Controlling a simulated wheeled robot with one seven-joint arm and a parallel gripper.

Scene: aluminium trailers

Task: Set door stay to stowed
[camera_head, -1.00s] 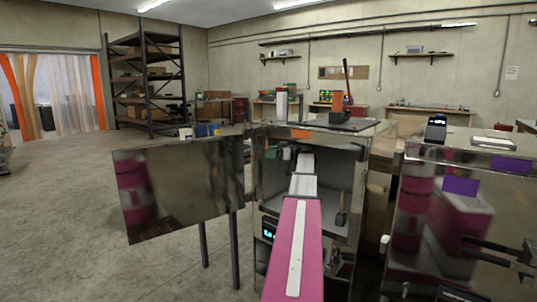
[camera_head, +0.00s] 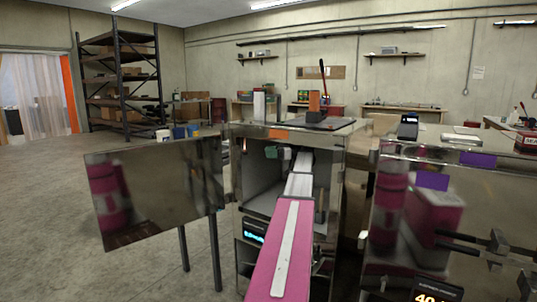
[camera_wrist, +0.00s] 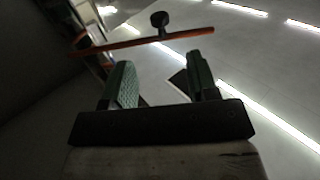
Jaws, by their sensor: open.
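An orange bar with a dark round knob (camera_wrist: 160,19) crosses the wrist view just beyond my fingertips; it may be the door stay, but I cannot tell for sure. My gripper (camera_wrist: 160,82) is open, its two green fingers apart with nothing held between them. In the head view my gripper (camera_head: 278,152) is small, at the top of the open cabinet's front opening, at the end of my pink arm. The cabinet (camera_head: 240,205) has its shiny door (camera_head: 155,192) swung wide open to the left. The stay is not clearly visible in the head view.
A second metal cabinet (camera_head: 400,235) with dark handles and a display stands close on the right. A dark hanging tool shape (camera_head: 320,203) is inside the open cabinet, partly behind my arm. Open floor (camera_head: 40,220) lies to the left.

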